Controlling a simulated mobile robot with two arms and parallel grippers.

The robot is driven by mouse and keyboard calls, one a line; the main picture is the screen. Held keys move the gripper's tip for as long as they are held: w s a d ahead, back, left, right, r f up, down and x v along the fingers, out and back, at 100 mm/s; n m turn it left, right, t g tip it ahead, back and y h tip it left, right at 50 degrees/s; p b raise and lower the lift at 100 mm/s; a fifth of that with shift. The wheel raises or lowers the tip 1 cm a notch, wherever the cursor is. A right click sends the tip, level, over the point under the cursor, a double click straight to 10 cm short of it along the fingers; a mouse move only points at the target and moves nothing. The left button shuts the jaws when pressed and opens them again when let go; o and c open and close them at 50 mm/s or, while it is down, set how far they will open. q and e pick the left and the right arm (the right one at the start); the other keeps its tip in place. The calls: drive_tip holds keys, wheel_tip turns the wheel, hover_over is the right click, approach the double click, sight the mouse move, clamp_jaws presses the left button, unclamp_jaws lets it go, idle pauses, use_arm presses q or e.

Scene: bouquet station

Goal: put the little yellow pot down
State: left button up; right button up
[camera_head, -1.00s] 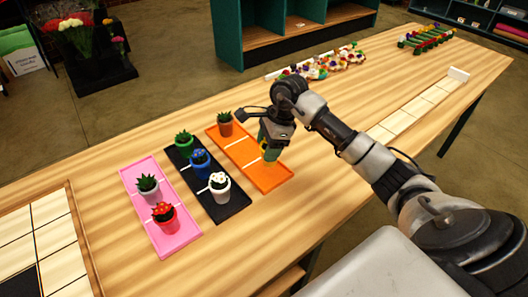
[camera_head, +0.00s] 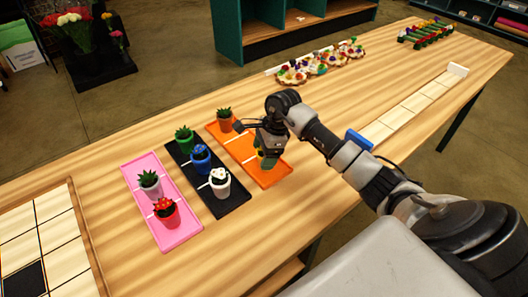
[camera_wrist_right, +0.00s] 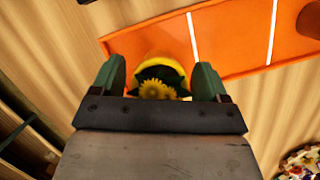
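The little yellow pot (camera_wrist_right: 165,60) with a yellow flower and green leaves is at the near end of the orange tray (camera_wrist_right: 235,50). In the head view the pot (camera_head: 261,157) is partly hidden by my right gripper (camera_head: 268,149) and looks to be standing on the orange tray (camera_head: 236,147). In the wrist view the green fingers of my right gripper (camera_wrist_right: 158,80) are on either side of the pot, with small gaps between fingers and pot. My left gripper is not in view.
A terracotta pot (camera_head: 225,119) stands at the tray's far end. The black tray (camera_head: 227,203) holds green, blue and white pots; the pink tray (camera_head: 147,206) holds grey and red ones. A blue object (camera_head: 358,139) shows behind my right arm.

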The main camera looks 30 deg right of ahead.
drive_tip(key=shift+o, duration=0.6)
drive_tip(key=shift+r, duration=0.1)
drive_tip(key=shift+r, duration=0.2)
drive_tip(key=b+v, duration=0.1)
drive_tip(key=v, duration=1)
drive_tip(key=shift+d+r+b, duration=0.2)
drive_tip(key=shift+r+b, duration=0.15)
drive_tip(key=shift+b, duration=0.05)
drive_tip(key=shift+s+f, duration=0.1)
drive_tip(key=shift+s, duration=0.1)
